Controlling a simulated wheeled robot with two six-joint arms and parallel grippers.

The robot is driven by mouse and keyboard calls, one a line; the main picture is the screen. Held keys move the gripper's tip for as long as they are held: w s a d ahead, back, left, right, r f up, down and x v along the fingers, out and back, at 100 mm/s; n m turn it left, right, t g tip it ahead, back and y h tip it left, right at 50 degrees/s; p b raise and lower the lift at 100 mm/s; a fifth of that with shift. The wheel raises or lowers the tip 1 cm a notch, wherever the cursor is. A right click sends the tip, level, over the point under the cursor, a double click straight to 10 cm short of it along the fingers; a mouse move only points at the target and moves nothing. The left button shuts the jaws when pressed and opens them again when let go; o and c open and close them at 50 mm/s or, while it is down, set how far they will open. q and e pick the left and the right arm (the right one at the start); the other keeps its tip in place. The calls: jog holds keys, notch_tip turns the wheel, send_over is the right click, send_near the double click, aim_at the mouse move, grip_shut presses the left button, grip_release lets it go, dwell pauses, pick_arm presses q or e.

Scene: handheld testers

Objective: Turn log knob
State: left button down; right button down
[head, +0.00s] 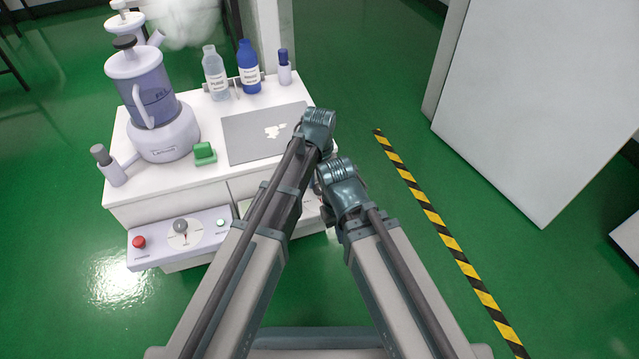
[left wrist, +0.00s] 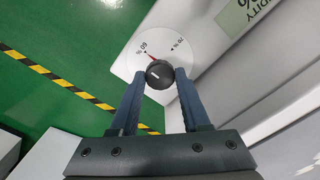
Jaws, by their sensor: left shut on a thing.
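The dial carries a thin red line and percent markings, which appear upside down or tilted. My left gripper (left wrist: 160,71) has its two blue fingers on either side of the knob and is shut on it. In the head view my arms cover this spot, and the knob is hidden there. My right gripper cannot be seen in either view.
A white cart (head: 205,179) holds a blender-like device (head: 150,100), bottles, a grey mat (head: 240,138) and a small green block (head: 204,153). A front panel (head: 207,241) has a red button and a grey lever. Green floor with a striped line (head: 440,230) lies to the right.

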pick_arm(q)
jog(key=shift+c, duration=1.9)
grip_release()
jog(key=shift+r, duration=0.1)
notch_tip(320, 180, up, 14)
jog(key=p, duration=1.3)
jog(key=shift+f+p, duration=0.2)
jog(key=shift+p, duration=0.2)
jog(key=s+a+n+y, duration=0.1)
jog(key=s+a, duration=0.2)
jog(key=s, duration=0.6)
jog(key=s+a+n, duration=0.1)
jog(key=s+a, duration=0.3)
jog(key=s, duration=0.4)
notch_tip(320, 180, up, 30)
jog(key=p, duration=2.9)
jog(key=shift+w+d+f+p, duration=0.15)
jog(key=shift+w+d+p, duration=0.05)
jog(key=shift+w+p, duration=0.1)
